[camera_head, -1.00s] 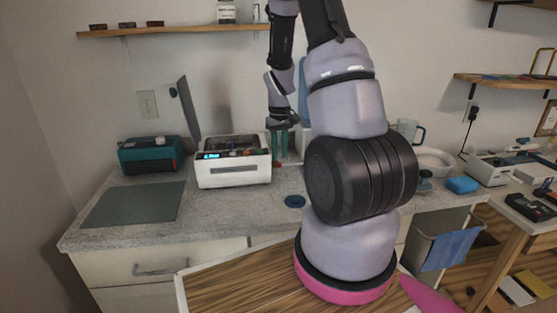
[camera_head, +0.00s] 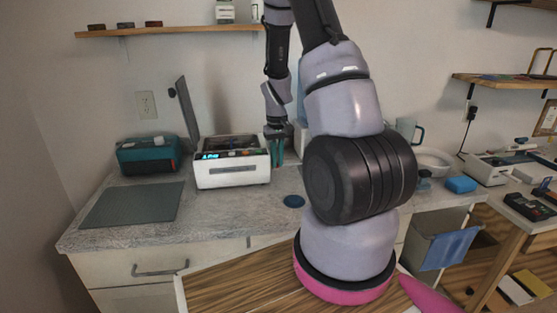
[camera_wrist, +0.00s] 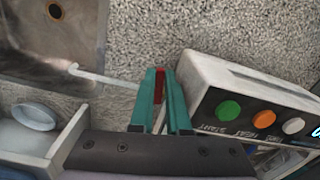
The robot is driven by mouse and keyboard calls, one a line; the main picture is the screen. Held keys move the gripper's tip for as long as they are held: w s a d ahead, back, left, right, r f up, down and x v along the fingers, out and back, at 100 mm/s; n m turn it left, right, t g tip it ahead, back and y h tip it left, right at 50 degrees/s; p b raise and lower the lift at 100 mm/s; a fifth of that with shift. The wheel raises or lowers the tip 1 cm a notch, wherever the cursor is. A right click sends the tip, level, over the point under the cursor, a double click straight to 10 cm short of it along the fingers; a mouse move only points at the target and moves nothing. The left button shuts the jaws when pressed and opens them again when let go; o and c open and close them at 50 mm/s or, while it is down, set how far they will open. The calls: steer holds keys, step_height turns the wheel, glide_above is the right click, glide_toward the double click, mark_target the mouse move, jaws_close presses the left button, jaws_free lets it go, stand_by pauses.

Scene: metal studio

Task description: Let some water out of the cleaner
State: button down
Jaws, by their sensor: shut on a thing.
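The cleaner is a white box (camera_head: 233,175) with a lit display and an open top, standing on the grey counter with its tall dark lid (camera_head: 187,108) raised. In the wrist view its front panel (camera_wrist: 262,122) shows green, orange and white buttons. A small red handle (camera_wrist: 160,84) is beside the cleaner's side. My gripper (camera_head: 276,160) points down at the cleaner's right side. In the wrist view its teal fingers (camera_wrist: 160,100) are shut on the red handle. The fingers hide part of the handle, and I see no water flowing.
A metal sink with a drain hole (camera_wrist: 54,11) and a pale spout (camera_wrist: 103,75) are near the gripper in the wrist view. A white dish (camera_wrist: 34,117) is at lower left. A teal device (camera_head: 148,155) and grey mat (camera_head: 133,205) are left of the cleaner.

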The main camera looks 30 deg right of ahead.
steer(key=shift+a+m, duration=0.2)
steer(key=shift+m, duration=0.3)
steer(key=c, duration=1.2)
jaws_free()
steer(key=shift+o, duration=0.2)
